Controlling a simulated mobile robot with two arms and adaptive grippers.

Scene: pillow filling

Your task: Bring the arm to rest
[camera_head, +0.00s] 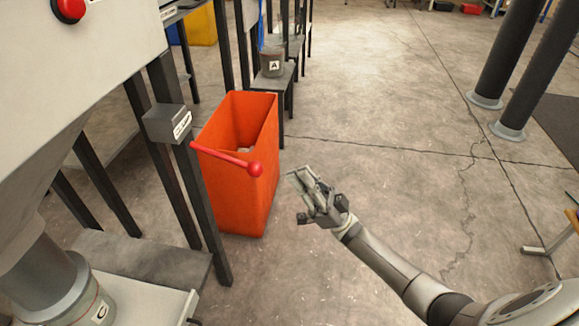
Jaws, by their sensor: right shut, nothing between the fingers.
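My right arm (385,262) comes in from the lower right and reaches toward the middle of the view. My right gripper (300,178) is shut and empty. It is held in the air above the concrete floor, to the right of the orange bin. It appears apart from the bin and from the red-knobbed lever. My left gripper is not in view.
An orange bin (236,205) stands at centre left. A red lever (228,160) sticks out in front of it from a machine frame (185,150). A machine with a red button (70,8) is at the left. Dark columns (505,60) stand at the upper right. The floor between is clear.

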